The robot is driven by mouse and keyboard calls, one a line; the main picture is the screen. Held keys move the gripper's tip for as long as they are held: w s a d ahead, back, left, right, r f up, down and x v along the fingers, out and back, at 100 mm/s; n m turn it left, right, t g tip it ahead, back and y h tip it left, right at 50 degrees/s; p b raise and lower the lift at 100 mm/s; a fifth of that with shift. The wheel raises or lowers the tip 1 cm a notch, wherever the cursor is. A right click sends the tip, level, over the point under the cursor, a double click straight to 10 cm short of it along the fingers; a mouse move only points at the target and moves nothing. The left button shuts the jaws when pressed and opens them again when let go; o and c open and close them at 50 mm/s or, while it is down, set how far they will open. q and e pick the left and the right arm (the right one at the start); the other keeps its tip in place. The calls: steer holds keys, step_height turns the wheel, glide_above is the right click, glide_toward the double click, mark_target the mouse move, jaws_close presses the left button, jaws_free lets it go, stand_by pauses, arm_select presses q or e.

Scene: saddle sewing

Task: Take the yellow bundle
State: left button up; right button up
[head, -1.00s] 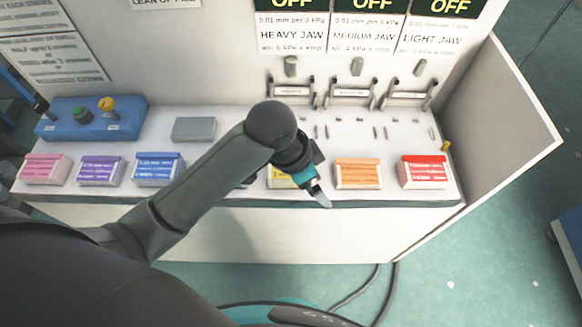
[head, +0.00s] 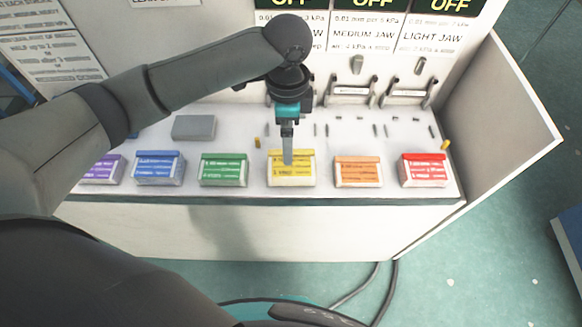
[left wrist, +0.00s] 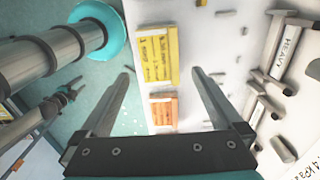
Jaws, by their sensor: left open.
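The yellow bundle (head: 300,175) sits on the front ledge of the white bench (head: 330,226), between the green and orange bundles. In the left wrist view the yellow bundle (left wrist: 152,62) shows between my fingers, beyond them. My left gripper (head: 287,160) points down over the yellow bundle, its fingertips overlapping the bundle's middle in the head view. In the left wrist view my left gripper (left wrist: 161,75) is open, with nothing held. Whether the fingers touch the bundle cannot be told. A small dark gripper (left wrist: 74,87), seemingly my right one, is at the far left.
The green bundle (head: 224,170), orange bundle (head: 358,172), red bundle (head: 424,170), blue bundle (head: 158,168) and purple bundle (head: 103,169) stand in the same row with gaps between. Behind are small pegs and metal jaws (head: 407,92). A white side panel (head: 500,150) bounds the right.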

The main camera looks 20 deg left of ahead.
arm_select(q)
glide_above(292, 169)
steer(key=w+a, duration=0.1)
steer(key=f, duration=0.5)
steer(key=shift+w+a+f, duration=0.1)
steer(key=shift+w, duration=0.1)
steer(key=shift+s+d+f+b, duration=0.15)
steer(key=shift+f+b, duration=0.1)
steer(key=shift+f, duration=1.1)
steer(key=shift+w+d+f+b, duration=0.1)
steer(key=shift+f+b, duration=0.1)
steer(key=shift+f, duration=1.15)
steer(key=shift+c, duration=0.2)
steer(key=shift+r, duration=0.1)
steer(key=c, duration=1.4)
steer(key=shift+r, duration=0.1)
